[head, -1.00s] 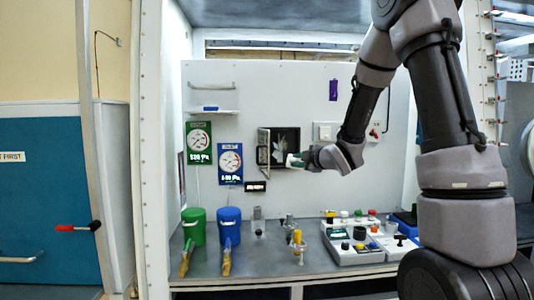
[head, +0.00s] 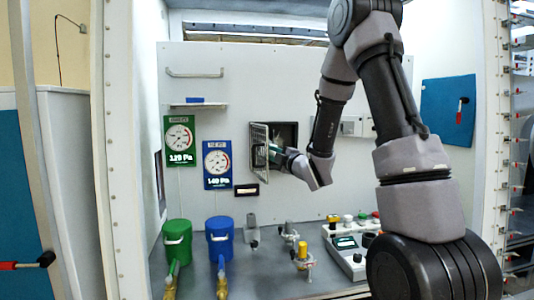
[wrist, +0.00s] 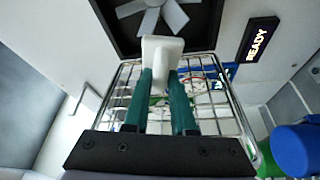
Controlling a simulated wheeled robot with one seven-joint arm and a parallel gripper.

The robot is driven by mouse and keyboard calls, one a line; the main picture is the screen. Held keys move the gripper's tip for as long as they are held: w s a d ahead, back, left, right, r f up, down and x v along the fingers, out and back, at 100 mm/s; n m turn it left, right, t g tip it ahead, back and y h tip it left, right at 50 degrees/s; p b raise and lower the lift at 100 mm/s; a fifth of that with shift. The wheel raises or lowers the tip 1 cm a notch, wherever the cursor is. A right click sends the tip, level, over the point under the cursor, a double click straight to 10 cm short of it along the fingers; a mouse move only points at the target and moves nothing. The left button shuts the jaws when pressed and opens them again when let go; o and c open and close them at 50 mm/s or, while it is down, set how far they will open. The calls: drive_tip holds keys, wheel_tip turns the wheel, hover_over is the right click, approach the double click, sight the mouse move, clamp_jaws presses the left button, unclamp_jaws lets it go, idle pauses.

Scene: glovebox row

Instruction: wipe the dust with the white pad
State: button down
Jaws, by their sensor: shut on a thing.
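My gripper (wrist: 160,92), with its green fingers, is shut on the white pad (wrist: 163,48). In the head view my gripper (head: 272,154) is at the dark wall recess (head: 290,132), beside its open wire-mesh door (head: 258,150). In the wrist view the pad is at the lower edge of the dark recess (wrist: 103,25), just below a pale-bladed fan (wrist: 152,20). The mesh door (wrist: 228,105) shows behind and around the fingers. I cannot tell whether the pad touches the fan. No dust can be made out at this size.
A green gauge panel (head: 180,140) and a blue one (head: 217,165) hang left of the recess. A READY sign (wrist: 259,40) is close by. Green (head: 177,238) and blue (head: 220,235) canisters, yellow-topped valves (head: 302,252) and a control box (head: 345,242) stand below on the bench.

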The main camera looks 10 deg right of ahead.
drive_tip(key=shift+w, duration=3)
drive_tip(key=shift+w, duration=1)
drive_tip(key=shift+d, duration=4.2)
drive_tip(key=shift+a, duration=0.2)
